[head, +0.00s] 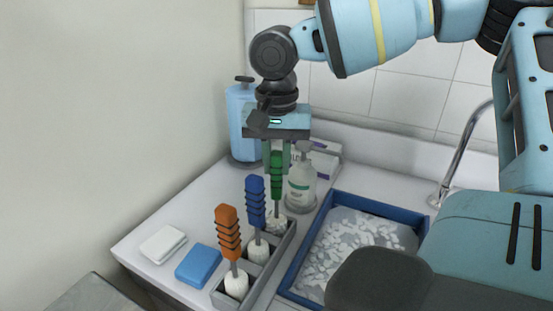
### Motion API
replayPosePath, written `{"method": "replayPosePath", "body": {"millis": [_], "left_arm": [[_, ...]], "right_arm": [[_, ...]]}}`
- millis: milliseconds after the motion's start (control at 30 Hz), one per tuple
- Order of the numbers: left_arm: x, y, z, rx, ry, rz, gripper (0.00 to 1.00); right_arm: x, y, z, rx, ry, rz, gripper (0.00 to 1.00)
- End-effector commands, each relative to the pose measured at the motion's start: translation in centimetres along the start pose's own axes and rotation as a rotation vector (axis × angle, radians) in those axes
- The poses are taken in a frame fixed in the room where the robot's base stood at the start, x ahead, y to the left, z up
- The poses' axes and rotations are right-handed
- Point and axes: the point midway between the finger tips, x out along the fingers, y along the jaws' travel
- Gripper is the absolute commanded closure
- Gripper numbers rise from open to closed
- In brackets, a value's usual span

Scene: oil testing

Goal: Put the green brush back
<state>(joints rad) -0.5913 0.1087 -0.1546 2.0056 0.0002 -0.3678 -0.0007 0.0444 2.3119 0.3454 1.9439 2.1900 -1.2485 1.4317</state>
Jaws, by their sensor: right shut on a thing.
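The green brush (277,187) stands upright, handle up, with its white bristles at the far compartment of the grey holder (258,284). My right gripper (277,160) points down from above and is shut on the top of its green handle. Whether the bristles rest on the holder's floor cannot be told. A blue brush (255,200) stands in the middle compartment and an orange brush (228,232) in the near one. My left gripper is not in view.
A clear pump bottle (301,184) stands close right of the green brush, and a blue bottle (241,120) behind left. A blue-rimmed basin (292,268) lies right of the holder. A white sponge (162,244) and blue sponge (198,265) lie left. A tap (464,150) stands at right.

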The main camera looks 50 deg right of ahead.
Motion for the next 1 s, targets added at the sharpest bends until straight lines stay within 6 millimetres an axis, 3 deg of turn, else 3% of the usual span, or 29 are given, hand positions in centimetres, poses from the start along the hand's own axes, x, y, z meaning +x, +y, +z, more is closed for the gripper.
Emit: {"method": "replayPosePath", "body": {"millis": [67,100,267,667,1000], "left_arm": [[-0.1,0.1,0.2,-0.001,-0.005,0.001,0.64],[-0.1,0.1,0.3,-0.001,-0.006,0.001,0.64],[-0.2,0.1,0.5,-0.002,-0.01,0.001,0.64],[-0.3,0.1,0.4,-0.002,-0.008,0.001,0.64],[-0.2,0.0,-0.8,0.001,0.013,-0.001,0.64]], "right_arm": [[0.2,0.0,0.0,0.0,-0.001,0.0,1.0],[0.3,0.0,0.0,0.0,-0.001,0.0,0.78],[0.2,0.0,0.0,0.0,0.0,0.0,0.59],[-0.7,0.0,0.0,0.0,0.002,0.0,0.59],[-7.0,-0.1,0.0,0.001,0.003,-0.003,0.59]]}}
